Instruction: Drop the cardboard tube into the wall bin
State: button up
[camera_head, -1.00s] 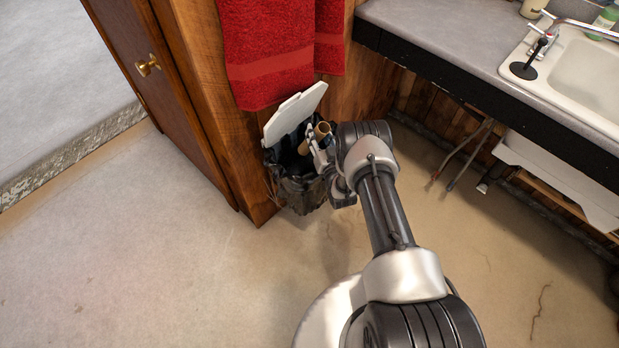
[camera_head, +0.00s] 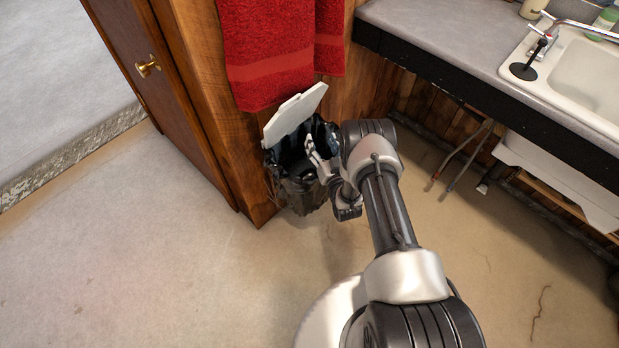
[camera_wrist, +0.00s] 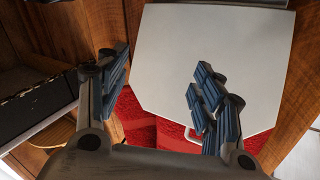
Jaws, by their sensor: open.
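The wall bin (camera_head: 290,187) has a black liner and hangs low on the side of the wooden cabinet. Its white lid (camera_head: 294,116) stands raised and also fills much of the wrist view (camera_wrist: 215,60). My gripper (camera_head: 312,163) is over the right part of the bin's mouth. In the wrist view its blue-padded fingers (camera_wrist: 160,90) are spread wide with nothing between them. The cardboard tube is not visible in either current view; the inside of the bin is dark and partly hidden by my gripper.
Red towels (camera_head: 266,50) hang just above the bin. The wooden cabinet (camera_head: 190,90) stands to the left. A grey counter (camera_head: 440,40) with a white sink (camera_head: 580,80) is at the right. The floor (camera_head: 150,260) in front is clear.

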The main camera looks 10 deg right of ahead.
jog(key=s, duration=0.8)
jog(key=shift+d, duration=0.45)
